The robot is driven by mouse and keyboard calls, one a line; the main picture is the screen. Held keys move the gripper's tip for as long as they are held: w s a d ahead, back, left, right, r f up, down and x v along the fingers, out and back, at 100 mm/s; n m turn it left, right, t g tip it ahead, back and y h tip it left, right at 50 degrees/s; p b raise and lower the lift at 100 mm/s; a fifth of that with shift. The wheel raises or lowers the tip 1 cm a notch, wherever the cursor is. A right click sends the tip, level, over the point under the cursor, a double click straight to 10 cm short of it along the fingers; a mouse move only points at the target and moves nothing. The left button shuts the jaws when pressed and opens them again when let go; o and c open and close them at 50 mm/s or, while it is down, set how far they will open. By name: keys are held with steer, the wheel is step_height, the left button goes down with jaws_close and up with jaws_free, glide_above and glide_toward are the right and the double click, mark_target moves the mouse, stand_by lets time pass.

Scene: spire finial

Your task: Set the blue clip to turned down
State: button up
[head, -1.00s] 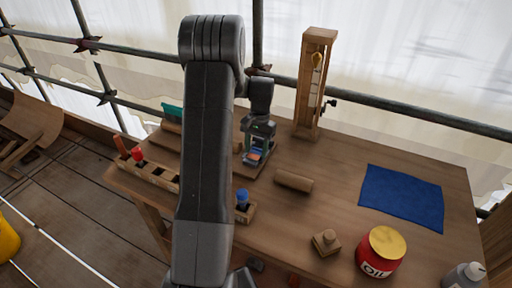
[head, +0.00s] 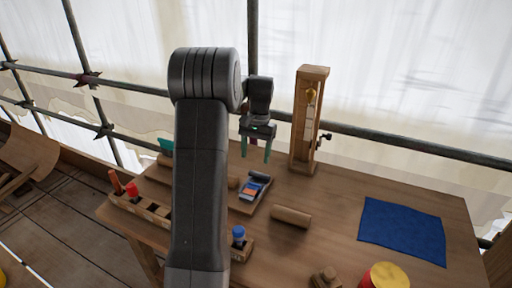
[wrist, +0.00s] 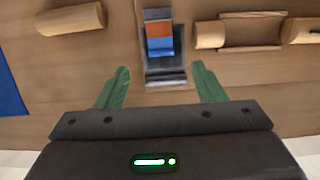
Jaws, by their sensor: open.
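A small dark grey fixture (head: 260,177) lies on a wooden board on the bench, left of the middle. It carries a blue clip (head: 251,187) beside an orange-red piece. In the wrist view the blue clip (wrist: 160,46) is a flat blue band between the orange band (wrist: 159,30) and a grey metal part (wrist: 165,68). I cannot tell its exact tilt. My gripper (head: 256,157) points down above the fixture, its green fingers apart and empty. In the wrist view the fingers (wrist: 160,72) stand either side of the fixture's near end, not touching the clip.
A tall wooden frame (head: 306,120) stands behind right. A wooden roller (head: 291,217) lies right of the fixture. A blue-capped item (head: 239,233) stands in front. A blue cloth (head: 402,229) and a red can with yellow lid (head: 386,276) are at right. A scaffold rail runs behind.

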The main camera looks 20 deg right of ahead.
mark_target(252, 189)
steer(key=shift+v, duration=1.2)
steer(key=x, duration=1.3)
steer(key=shift+f, duration=0.3)
steer(key=shift+s+a+f, duration=0.1)
steer(key=shift+f, duration=0.1)
steer(key=shift+r, duration=0.1)
